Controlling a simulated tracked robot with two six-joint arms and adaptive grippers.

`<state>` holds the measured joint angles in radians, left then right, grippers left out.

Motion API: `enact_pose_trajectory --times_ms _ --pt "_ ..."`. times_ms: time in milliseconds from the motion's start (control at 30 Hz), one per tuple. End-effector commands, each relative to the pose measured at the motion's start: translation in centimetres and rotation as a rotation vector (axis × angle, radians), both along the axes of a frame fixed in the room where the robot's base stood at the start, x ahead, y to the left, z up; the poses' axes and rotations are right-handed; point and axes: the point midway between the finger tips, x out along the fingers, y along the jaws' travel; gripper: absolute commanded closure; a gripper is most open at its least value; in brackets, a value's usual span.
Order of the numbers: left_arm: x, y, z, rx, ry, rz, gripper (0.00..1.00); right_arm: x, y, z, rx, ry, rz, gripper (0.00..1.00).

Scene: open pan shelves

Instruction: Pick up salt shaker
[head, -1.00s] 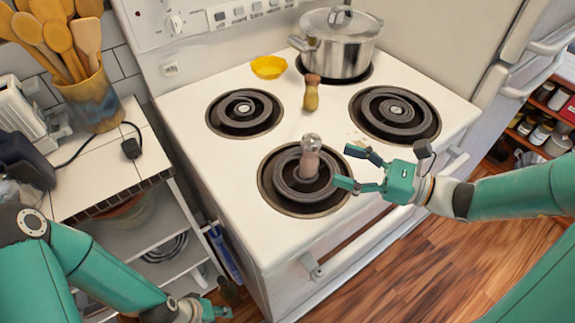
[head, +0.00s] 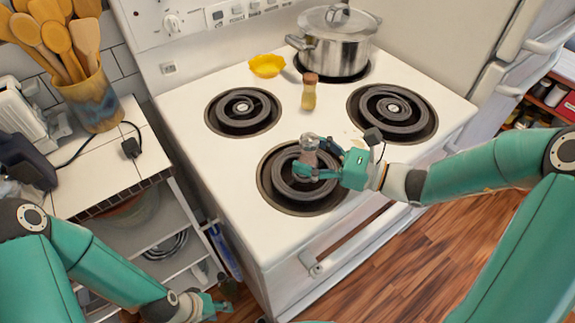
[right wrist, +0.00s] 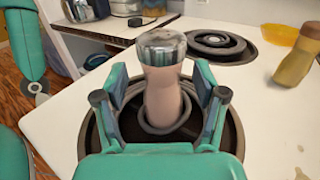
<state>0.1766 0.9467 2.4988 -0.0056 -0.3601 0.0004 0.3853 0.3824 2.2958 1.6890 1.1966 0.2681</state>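The salt shaker, a clear shaker with a silver cap and pinkish contents (head: 308,150), stands upright on the front burner (head: 263,190) of the stove. In the right wrist view the shaker (right wrist: 163,95) stands between the two fingers of my right gripper (right wrist: 158,90), with a gap visible on each side. My right gripper (head: 315,158) is open around it, and its fingers hide part of the shaker in the head view. My left gripper (head: 217,306) hangs low beside the stove, away from the shaker; its fingers are too small to read.
A second, yellow-brown shaker (head: 309,95) stands farther back on the stove. A yellow bowl (head: 267,66) and a steel pot (head: 335,45) are behind it. The left counter holds a utensil crock (head: 95,100).

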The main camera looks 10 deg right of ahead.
Motion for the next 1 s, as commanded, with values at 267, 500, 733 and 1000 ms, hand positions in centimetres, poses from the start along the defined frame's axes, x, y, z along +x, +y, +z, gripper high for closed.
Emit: enact_pose_trajectory --times_ms 267,500,733,1000 --pt "0.0 0.0 0.0 0.0 0.0 0.0 0.6 0.0 0.0 0.0 0.001 -0.001 0.001 0.78" --pt "0.0 0.0 0.0 0.0 0.0 0.0 0.6 0.0 0.0 0.0 0.002 -0.001 0.001 1.0" --pt "0.0 0.0 0.0 0.0 0.0 0.0 0.6 0.0 0.0 0.3 0.0 -0.003 0.001 1.0" --pt "0.0 0.0 0.3 0.0 0.0 0.0 0.6 0.0 0.0 3.1 -0.002 -0.007 0.001 1.0"
